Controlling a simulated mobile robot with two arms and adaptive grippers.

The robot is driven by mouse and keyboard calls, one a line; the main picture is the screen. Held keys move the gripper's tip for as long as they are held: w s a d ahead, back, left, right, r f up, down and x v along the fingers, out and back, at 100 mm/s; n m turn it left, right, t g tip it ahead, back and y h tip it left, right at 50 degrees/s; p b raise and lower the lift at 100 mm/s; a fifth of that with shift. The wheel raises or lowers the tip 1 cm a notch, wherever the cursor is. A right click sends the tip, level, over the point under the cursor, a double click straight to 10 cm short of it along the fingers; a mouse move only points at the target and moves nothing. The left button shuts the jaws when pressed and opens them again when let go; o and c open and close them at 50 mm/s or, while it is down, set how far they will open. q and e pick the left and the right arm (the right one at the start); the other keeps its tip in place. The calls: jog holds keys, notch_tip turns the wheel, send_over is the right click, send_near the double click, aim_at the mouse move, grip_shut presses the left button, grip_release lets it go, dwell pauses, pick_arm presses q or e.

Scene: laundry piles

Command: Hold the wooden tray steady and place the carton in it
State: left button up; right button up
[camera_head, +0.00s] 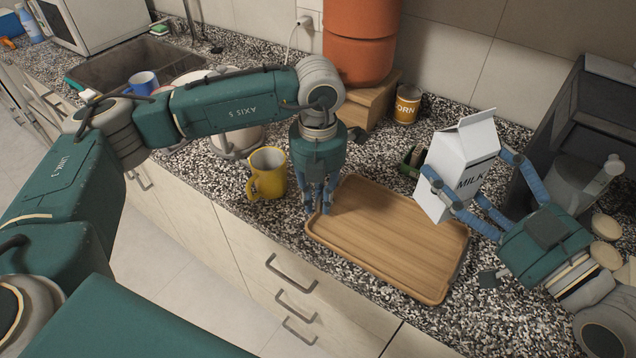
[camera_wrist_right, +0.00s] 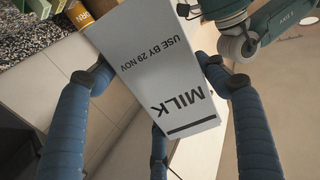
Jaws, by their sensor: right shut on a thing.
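The wooden tray (camera_head: 390,236) lies flat on the speckled counter and looks empty. The white milk carton (camera_head: 458,166) is held above the tray's right end, tilted; it also shows in the right wrist view (camera_wrist_right: 160,75). My right gripper (camera_head: 462,190) is shut on the carton, with blue fingers on both sides of it; the fingers also show in the right wrist view (camera_wrist_right: 160,85). My left gripper (camera_head: 321,198) points down at the tray's left end, its fingers close together at the rim. Whether they grip the rim is unclear.
A yellow mug (camera_head: 267,174) stands just left of my left gripper. A corn can (camera_head: 407,104) and an orange container (camera_head: 360,45) on a wooden block stand behind the tray. A dark appliance (camera_head: 585,110) is at the right. The sink (camera_head: 135,70) is at the far left.

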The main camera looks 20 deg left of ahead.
pick_arm(q)
jog(key=shift+f, duration=0.75)
pick_arm(e)
jog(key=shift+r, duration=0.1)
pick_arm(q)
jog(key=shift+c, duration=0.3)
grip_shut()
